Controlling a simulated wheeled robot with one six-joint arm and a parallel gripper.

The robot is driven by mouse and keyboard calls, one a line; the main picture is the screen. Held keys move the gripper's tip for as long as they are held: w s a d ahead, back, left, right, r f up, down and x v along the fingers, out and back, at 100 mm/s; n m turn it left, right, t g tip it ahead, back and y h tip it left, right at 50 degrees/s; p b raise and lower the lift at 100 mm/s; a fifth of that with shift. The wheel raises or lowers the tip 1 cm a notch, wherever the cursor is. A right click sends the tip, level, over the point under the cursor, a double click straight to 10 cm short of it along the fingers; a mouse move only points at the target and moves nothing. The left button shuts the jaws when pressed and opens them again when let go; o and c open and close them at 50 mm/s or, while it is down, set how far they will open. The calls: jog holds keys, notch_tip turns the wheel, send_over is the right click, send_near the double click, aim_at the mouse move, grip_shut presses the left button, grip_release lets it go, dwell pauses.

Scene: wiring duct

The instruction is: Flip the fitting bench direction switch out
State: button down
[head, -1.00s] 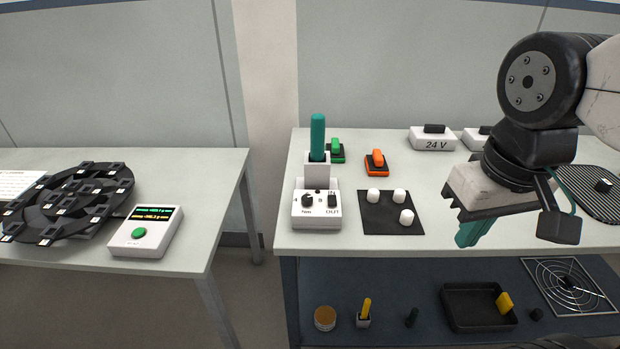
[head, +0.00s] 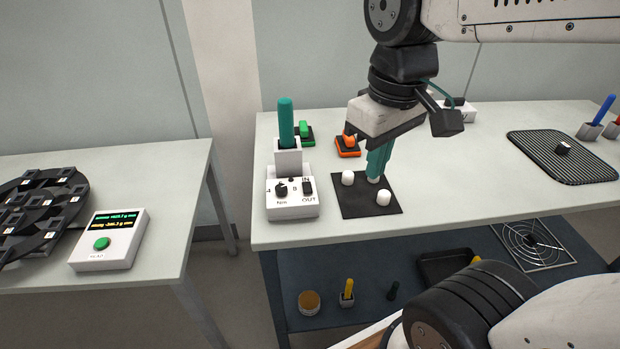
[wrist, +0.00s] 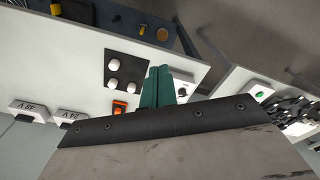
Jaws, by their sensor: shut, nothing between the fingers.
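The direction switch (head: 308,188) is a small black rocker marked IN and OUT. It sits on the right of the white control box (head: 292,211), beside a black knob (head: 281,190). The box stands at the left front of the bench, below a holder with a teal-handled tool (head: 286,124). My gripper (head: 377,176) is shut and empty, its teal fingers pointing down over the black mat, to the right of the box and apart from the switch. In the wrist view, the fingers (wrist: 158,84) hide part of the bench, and I cannot make out the switch there.
White caps (head: 384,198) stand on the black mat (head: 357,205) by my fingers. Orange (head: 348,144) and green (head: 304,131) rocker switches stand behind. The bench top right of the mat is mostly clear.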

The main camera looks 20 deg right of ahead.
jog(key=w+n+g, duration=0.2)
jog(key=w+n, duration=0.4)
jog(key=w, duration=0.5)
jog(key=n, duration=0.6)
send_over(311, 191)
jog(key=w, duration=0.3)
notch_tip(311, 191, down, 4)
jog(key=r, duration=0.1)
jog(key=shift+s+d+f+g+y, duration=0.15)
jog(key=shift+d+f+g+y, duration=0.15)
jog(key=shift+d, duration=0.1)
jog(key=f, duration=0.4)
jog(key=s+f, duration=0.1)
jog(key=f, duration=0.4)
jog(key=s+f, duration=0.1)
jog(key=f, duration=0.3)
jog(key=shift+a+f, duration=0.35)
jog(key=shift+f, duration=0.05)
jog(key=shift+s+f, duration=0.2)
jog(key=shift+f, duration=0.05)
jog(key=shift+w, duration=0.15)
